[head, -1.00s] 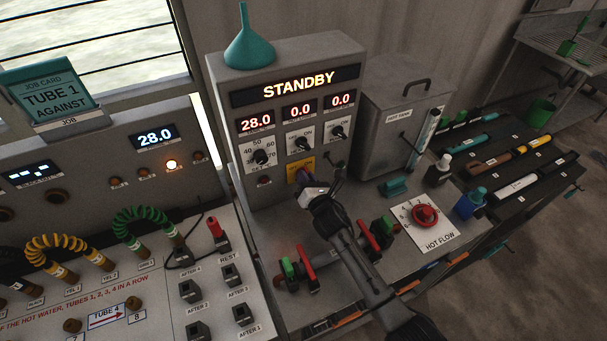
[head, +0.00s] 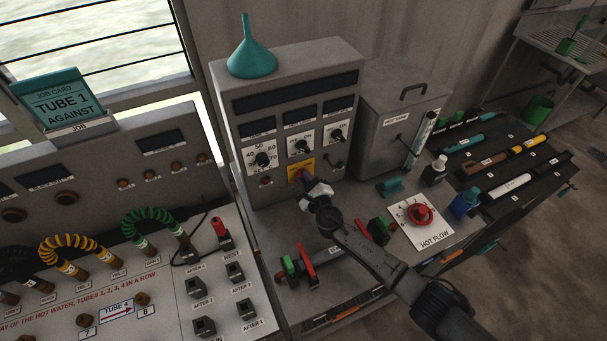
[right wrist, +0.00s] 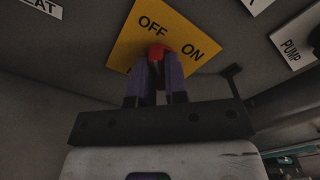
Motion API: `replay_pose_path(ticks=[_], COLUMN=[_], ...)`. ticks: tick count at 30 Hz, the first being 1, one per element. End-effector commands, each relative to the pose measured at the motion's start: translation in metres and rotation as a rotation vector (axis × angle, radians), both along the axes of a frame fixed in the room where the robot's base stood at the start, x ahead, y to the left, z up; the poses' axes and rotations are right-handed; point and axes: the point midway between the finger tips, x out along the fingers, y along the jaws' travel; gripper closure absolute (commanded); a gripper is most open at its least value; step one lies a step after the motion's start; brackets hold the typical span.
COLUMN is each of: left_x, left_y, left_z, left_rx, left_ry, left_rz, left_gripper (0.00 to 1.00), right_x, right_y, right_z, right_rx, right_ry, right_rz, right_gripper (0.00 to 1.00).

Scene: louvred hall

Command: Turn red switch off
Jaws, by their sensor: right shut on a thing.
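The red switch (right wrist: 158,48) sits on a yellow plate (right wrist: 125,42) marked OFF and ON, on the front of the grey control cabinet (head: 345,75). The yellow plate also shows in the head view (head: 294,166). My right gripper (right wrist: 157,60) is shut on the red switch, its two purple fingers on either side of it. In the head view my right gripper (head: 304,178) reaches up to the plate and covers the switch. The fingers hide part of the switch, so its exact angle is hard to tell. The cabinet's displays are dark. My left gripper is not in view.
A teal funnel (head: 251,55) stands on the cabinet. The hot tank (head: 395,130) is to its right. The red hot flow knob (head: 420,214) and valves with red levers (head: 306,264) lie near my right arm. The tube panel (head: 120,285) is at left.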

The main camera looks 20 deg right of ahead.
Motion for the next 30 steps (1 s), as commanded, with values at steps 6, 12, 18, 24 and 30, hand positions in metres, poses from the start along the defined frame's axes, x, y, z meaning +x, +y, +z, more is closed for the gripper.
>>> replay_pose_path(ticks=[6, 12, 18, 24, 30], left_x=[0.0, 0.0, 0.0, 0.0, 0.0], left_y=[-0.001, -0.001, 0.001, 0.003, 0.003], left_z=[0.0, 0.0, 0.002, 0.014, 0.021], left_rx=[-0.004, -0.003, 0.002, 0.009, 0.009], left_ry=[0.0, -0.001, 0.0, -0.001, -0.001], left_rz=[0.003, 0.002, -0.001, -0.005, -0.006], left_gripper=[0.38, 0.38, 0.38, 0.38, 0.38], right_x=[0.0, 0.0, -0.003, -0.02, -0.035], right_y=[0.0, 0.0, 0.0, -0.001, -0.003], right_z=[-0.001, 0.0, 0.0, 0.002, 0.001], right_rx=[0.004, 0.005, 0.005, 0.005, 0.004], right_ry=[0.001, 0.001, 0.001, 0.002, 0.001], right_rz=[-0.001, -0.001, -0.001, -0.001, -0.001], right_gripper=[0.67, 0.56, 0.56, 0.56, 0.56])
